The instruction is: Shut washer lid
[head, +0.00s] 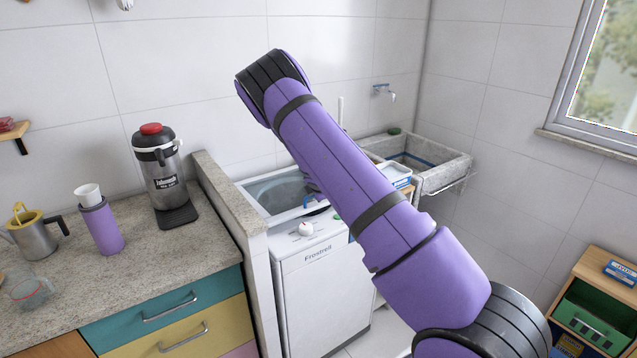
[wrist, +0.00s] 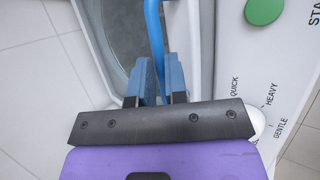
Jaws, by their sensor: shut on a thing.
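The washer (head: 322,285) is white with "Frostrell" on its front and stands between the counter and the sink. Its lid (head: 268,190), a greyish pane in a white frame, lies low over the top; I cannot tell whether it is fully down. My gripper (head: 311,193) is at the lid's front right, largely hidden by my purple arm. In the wrist view, my gripper (wrist: 160,68) has its blue fingers closed around a blue bar-like handle (wrist: 154,30) on the lid (wrist: 121,45). The grip point itself is partly hidden between the fingers.
A white knob (head: 306,229) and a green button (wrist: 264,10) sit on the washer's panel. A low wall (head: 228,195) separates the washer from the counter (head: 150,243), which holds a flask (head: 158,165). A stone sink (head: 440,175) stands at the right.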

